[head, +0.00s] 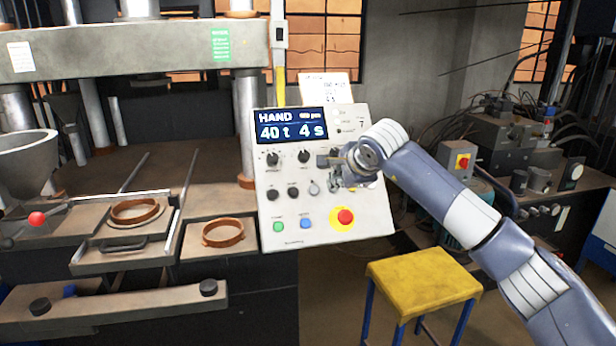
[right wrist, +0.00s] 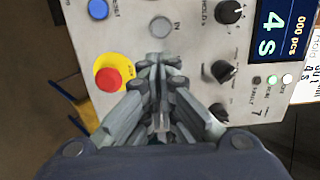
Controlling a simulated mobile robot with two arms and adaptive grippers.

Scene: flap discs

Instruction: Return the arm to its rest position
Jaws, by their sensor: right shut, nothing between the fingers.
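My right arm (head: 470,220) comes in from the lower right of the head view. Its gripper (head: 340,178) is in front of the right part of the control panel (head: 380,222). In the right wrist view the gripper (right wrist: 160,68) is shut and empty, with its fingertips over the panel between the red emergency button (right wrist: 108,78) and a black knob (right wrist: 222,70). I cannot tell whether the fingertips touch the panel. The display (head: 292,125) reads HAND, 40 t and 4 s. My left gripper is not in view.
A yellow stool (head: 425,285) stands below the panel on the right. A press with a tray (head: 100,262) and brown rings (head: 222,232) is at the left. A bench with machinery (head: 510,135) stands at the right. Open floor shows around the stool.

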